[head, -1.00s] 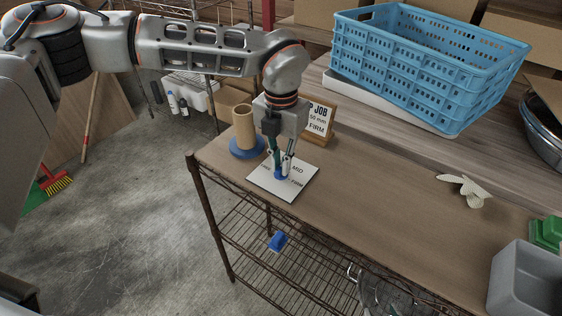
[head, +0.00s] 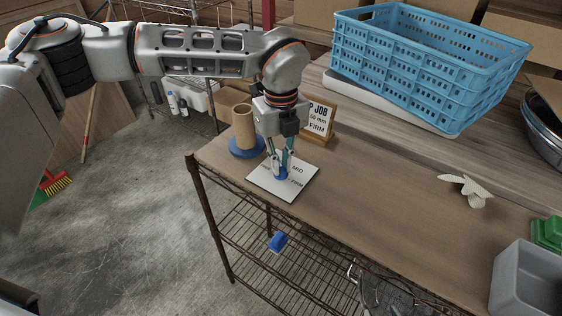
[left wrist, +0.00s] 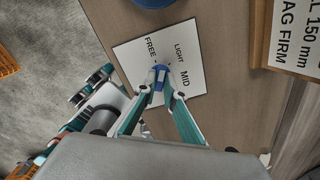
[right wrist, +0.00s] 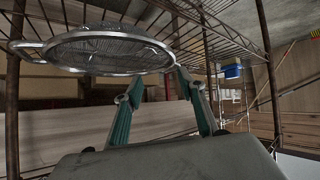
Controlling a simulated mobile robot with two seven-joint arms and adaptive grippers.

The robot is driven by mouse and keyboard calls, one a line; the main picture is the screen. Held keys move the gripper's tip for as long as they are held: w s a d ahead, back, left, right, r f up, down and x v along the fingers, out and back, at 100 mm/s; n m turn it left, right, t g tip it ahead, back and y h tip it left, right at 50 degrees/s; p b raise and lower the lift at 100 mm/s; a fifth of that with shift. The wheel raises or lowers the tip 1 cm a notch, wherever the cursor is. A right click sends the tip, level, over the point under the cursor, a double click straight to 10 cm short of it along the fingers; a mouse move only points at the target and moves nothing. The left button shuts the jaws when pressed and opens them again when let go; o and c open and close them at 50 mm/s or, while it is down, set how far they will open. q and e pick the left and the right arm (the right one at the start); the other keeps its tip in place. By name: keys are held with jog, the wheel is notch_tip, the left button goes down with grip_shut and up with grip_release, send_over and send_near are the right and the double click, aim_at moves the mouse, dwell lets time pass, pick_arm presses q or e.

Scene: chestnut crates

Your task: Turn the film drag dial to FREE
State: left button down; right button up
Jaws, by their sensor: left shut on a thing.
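The film drag dial is a small blue knob (head: 281,174) on a white plate (head: 282,192) lying on the brown shelf top. In the left wrist view the dial (left wrist: 159,84) sits among the printed words FREE, LIGHT and MID; the FIRM area is covered by my finger. My left gripper (left wrist: 160,74) points down with its fingertips closed around the dial, on both sides of it. Where the dial's pointer aims cannot be told. My right gripper (right wrist: 159,87) is open and empty in the right wrist view, outside the head view.
A cardboard tube on a blue base (head: 244,129) and a framed sign (head: 319,118) reading "FIRM" stand behind the plate. A blue crate (head: 425,75) is at the back. A grey bin (head: 525,285) is at the right. A round wire sieve (right wrist: 95,50) is close to my right fingers.

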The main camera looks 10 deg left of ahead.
pick_arm(q)
jog(key=n, duration=0.6)
pick_arm(e)
jog(key=shift+s+f, duration=0.1)
jog(key=shift+f, duration=0.2)
jog(key=shift+r, duration=0.1)
dwell(0.3)
pick_arm(q)
jog(key=c, duration=2.1)
grip_release()
jog(key=shift+c, duration=0.2)
jog(key=shift+r, duration=0.2)
notch_tip(320, 180, up, 12)
jog(key=shift+f, duration=0.2)
